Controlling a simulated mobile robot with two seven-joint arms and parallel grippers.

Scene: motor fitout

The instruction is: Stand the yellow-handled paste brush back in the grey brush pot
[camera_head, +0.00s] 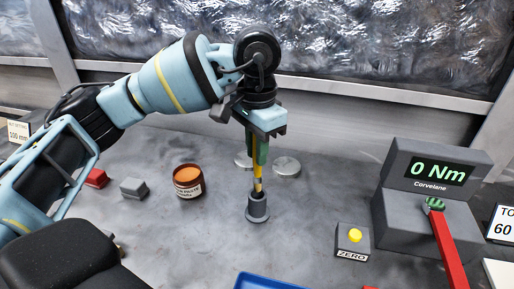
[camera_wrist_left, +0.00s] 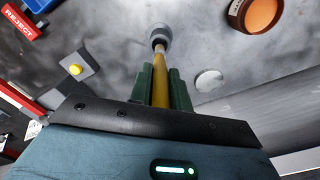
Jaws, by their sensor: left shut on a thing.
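The yellow-handled paste brush (camera_head: 258,171) hangs upright below my left gripper (camera_head: 260,150). My left gripper is shut on its yellow handle, which also shows between the green fingers in the left wrist view (camera_wrist_left: 160,93). The grey brush pot (camera_head: 257,207) stands on the bench directly under the brush. The brush's lower end meets the pot's mouth, and its tip is hidden there. In the left wrist view the pot (camera_wrist_left: 160,36) lines up with the handle. I cannot tell how deep the tip sits. My right gripper is not in view.
An open paste jar (camera_head: 188,181) stands left of the pot, with a grey block (camera_head: 133,188) further left. Metal discs (camera_head: 286,166) lie behind the pot. A yellow ZERO button (camera_head: 354,236) and a torque tester (camera_head: 420,215) stand right. A blue tray (camera_head: 262,283) is in front.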

